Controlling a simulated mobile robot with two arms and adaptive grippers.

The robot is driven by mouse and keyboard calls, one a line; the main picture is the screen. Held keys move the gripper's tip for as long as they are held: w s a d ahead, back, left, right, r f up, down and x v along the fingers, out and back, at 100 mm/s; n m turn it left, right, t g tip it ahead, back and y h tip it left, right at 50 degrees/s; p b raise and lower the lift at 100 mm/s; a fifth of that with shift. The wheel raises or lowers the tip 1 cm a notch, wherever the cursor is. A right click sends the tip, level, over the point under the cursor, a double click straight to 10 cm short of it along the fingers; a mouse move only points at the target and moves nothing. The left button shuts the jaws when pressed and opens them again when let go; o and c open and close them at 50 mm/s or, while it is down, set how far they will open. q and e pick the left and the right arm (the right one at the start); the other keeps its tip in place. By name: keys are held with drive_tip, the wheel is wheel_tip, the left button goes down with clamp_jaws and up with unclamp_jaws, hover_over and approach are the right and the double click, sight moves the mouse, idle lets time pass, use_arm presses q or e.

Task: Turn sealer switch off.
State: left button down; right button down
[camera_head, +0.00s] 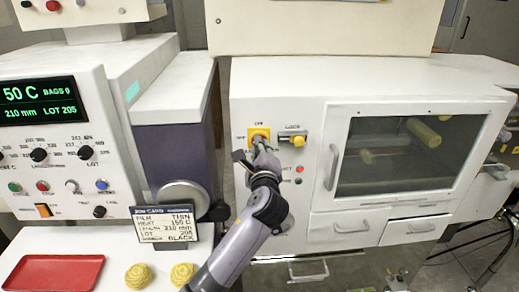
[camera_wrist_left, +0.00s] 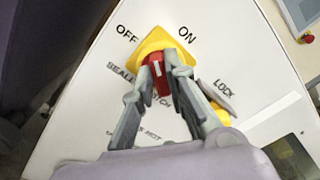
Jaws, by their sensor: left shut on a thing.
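The sealer switch is a red rotary knob (camera_wrist_left: 158,78) on a yellow plate (camera_wrist_left: 152,42), with OFF and ON printed beside it in the left wrist view. In the head view the yellow plate (camera_head: 258,131) sits on the white machine front, and my gripper hides most of the knob. My left gripper (camera_wrist_left: 158,72) has its two fingers on either side of the red knob and is shut on it; it also shows in the head view (camera_head: 262,147). A white mark shows on the knob, but I cannot tell which label it points to. My right gripper is not in view.
A yellow LOCK fitting (camera_head: 292,139) sits just right of the switch. The windowed door (camera_head: 333,160) is farther right, with drawers below. A job card (camera_head: 166,227), a red tray (camera_head: 52,272) and yellow coiled items (camera_head: 138,276) are at lower left.

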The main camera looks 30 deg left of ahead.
use_arm(q)
drive_tip(key=n+b, duration=0.1)
drive_tip(key=n, duration=0.2)
drive_tip(key=n+b, duration=0.1)
drive_tip(key=n, duration=0.2)
drive_tip(key=shift+f+n, duration=0.2)
drive_tip(key=shift+n, duration=0.2)
idle(0.4)
drive_tip(key=c, duration=1.6)
unclamp_jaws()
drive_tip(key=v, duration=1.2)
